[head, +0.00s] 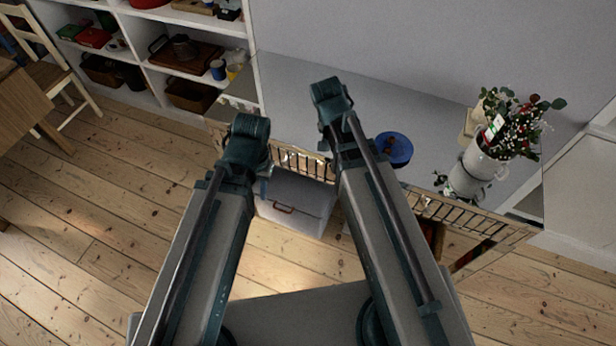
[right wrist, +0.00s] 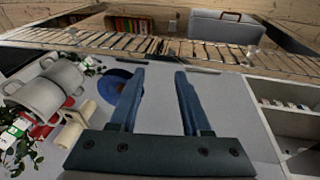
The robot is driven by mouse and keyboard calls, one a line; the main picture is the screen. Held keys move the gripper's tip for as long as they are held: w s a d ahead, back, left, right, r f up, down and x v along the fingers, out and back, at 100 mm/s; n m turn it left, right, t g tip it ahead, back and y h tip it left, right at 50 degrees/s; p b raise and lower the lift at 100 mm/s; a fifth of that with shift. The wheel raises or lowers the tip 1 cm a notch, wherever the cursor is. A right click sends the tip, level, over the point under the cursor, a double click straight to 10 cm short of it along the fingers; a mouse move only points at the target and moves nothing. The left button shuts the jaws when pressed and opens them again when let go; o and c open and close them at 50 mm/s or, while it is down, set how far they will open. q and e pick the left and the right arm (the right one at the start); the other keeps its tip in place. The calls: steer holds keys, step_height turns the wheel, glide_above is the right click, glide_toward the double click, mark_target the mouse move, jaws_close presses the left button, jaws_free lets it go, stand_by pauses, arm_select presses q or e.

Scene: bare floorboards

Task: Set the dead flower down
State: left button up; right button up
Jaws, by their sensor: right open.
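I cannot pick out a dead flower in either view. A bouquet of red, white and green stems (head: 515,125) stands in a white jug (head: 485,160) at the right of the grey tabletop. It also shows at the left of the right wrist view (right wrist: 18,145). My left gripper (head: 250,128) is over the table's near left edge; its fingers are not clear enough to show their opening or a hold. My right gripper (right wrist: 158,72) is open, with nothing seen between its fingers. In the head view it is above the tabletop, left of the jug.
A blue dish (head: 393,149) lies on the grey tabletop (head: 400,105), left of the jug. A second pale vessel (head: 465,182) stands in front of the jug. A slatted rail (head: 460,213) runs along the near edge. A white box (head: 295,202) is below. Shelves (head: 150,75) stand at left.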

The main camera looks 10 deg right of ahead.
steer(key=s+a+n+g+y, duration=0.1)
steer(key=s+a+n, duration=0.9)
steer(key=a, duration=0.2)
steer(key=shift+f+n+y, duration=0.25)
steer(key=shift+n+y, duration=0.05)
